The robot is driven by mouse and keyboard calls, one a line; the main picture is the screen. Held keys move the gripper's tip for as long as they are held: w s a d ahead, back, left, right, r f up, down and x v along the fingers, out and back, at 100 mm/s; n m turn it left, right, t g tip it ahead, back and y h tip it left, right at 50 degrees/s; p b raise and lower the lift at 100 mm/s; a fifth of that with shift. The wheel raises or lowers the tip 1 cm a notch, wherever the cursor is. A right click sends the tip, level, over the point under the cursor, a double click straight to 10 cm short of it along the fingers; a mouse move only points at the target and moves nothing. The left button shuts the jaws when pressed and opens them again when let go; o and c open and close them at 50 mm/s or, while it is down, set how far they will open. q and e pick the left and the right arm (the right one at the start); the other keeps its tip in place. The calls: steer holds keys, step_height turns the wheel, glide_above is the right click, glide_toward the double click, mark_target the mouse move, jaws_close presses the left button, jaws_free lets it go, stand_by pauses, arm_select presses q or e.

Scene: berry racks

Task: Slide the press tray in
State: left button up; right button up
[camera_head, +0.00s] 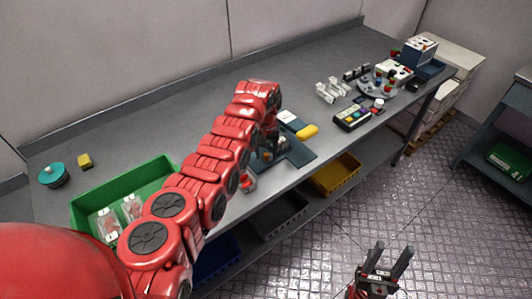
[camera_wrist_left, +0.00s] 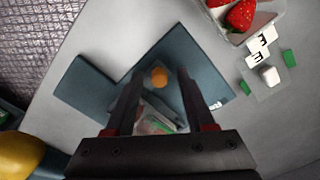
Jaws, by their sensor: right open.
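A flat dark blue-grey press base (camera_head: 297,156) lies near the table's front edge, partly hidden by my left arm. It also fills the middle of the left wrist view (camera_wrist_left: 95,88). An orange knob (camera_wrist_left: 159,77) shows between the fingers there. My left gripper (camera_wrist_left: 157,68) is over the base, its fingers apart. A clear piece with green and red (camera_wrist_left: 155,122) shows between the fingers; I cannot tell whether it is touched. I cannot make out the press tray as a separate part. My right gripper (camera_head: 391,250) is open and empty above the floor, away from the table.
A yellow rounded piece (camera_head: 307,132) sits at the base's right side. A punnet of strawberries (camera_wrist_left: 240,14) is close by. A green crate (camera_head: 130,190) with packs is at left. A button panel (camera_head: 352,118) and other devices stand right.

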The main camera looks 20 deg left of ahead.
arm_select(q)
steer(key=shift+r, duration=0.1)
steer(key=shift+w+r, duration=0.1)
steer(key=shift+r, duration=0.15)
step_height(320, 180, up, 17)
steer(key=b, duration=0.4)
steer(key=shift+f, duration=0.15)
